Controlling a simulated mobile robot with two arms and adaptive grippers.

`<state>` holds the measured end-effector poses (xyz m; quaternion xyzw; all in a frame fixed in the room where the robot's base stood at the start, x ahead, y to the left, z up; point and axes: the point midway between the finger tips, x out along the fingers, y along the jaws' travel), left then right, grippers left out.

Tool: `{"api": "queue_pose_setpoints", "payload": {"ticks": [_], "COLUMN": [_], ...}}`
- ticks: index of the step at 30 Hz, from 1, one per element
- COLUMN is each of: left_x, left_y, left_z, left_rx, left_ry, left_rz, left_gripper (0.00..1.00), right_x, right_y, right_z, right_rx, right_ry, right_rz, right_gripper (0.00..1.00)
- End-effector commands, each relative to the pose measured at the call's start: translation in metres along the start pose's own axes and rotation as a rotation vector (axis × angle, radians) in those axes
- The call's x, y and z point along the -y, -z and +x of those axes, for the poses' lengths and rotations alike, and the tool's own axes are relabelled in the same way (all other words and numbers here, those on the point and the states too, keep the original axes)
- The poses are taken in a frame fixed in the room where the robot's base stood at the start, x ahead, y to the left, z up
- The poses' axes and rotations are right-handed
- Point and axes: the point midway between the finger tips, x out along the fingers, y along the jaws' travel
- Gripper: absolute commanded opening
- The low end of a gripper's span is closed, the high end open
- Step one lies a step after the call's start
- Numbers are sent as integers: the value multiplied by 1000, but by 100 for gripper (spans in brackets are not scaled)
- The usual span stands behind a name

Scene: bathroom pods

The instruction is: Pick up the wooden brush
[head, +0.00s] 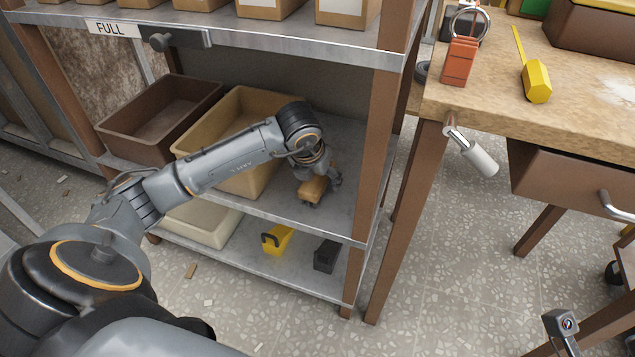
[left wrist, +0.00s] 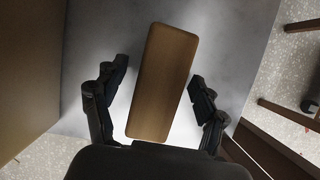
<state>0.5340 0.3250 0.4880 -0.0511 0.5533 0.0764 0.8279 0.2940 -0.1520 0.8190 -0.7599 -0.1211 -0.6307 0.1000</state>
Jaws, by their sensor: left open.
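The wooden brush (head: 313,190) is a brown block on the middle metal shelf, right of the tan bin. In the left wrist view the brush (left wrist: 163,85) shows as a long, slightly tilted wooden block over the grey shelf; no bristles show. My left gripper (head: 318,183) reaches down over it in the head view. In the left wrist view its two black fingers (left wrist: 159,74) stand open on either side of the brush, with a visible gap on each side.
A tan bin (head: 256,100) and a brown bin (head: 119,123) stand left of the brush. A wooden shelf post (head: 374,150) rises to its right. The lower shelf holds a yellow tool (head: 277,239) and a black block (head: 326,255). A workbench (head: 470,95) stands at right.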

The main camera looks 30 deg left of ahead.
Motion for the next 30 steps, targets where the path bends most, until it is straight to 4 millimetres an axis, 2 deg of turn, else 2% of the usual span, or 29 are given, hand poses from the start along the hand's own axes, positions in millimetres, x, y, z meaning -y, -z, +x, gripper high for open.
{"api": "queue_pose_setpoints", "payload": {"ticks": [8, 15, 17, 18, 30], "left_x": [0, 0, 0, 0, 0], "left_y": [0, 0, 0, 0, -3], "left_z": [0, 0, 0, 0, -8], "left_rx": [0, 0, 0, 1, 1], "left_ry": [0, 0, 0, 0, 0], "left_rz": [0, 0, 0, 0, 0], "left_gripper": [72, 23, 11, 8, 8], "right_x": [0, 0, 0, 0, 0], "right_y": [1, 1, 1, 1, 4], "right_z": [3, 3, 3, 3, 9], "right_rx": [-11, -13, -13, -13, -17], "right_ry": [2, 1, 1, 1, 0], "right_rz": [-1, -1, -1, -2, -2], "right_gripper": [40, 40, 40, 40, 40]}}
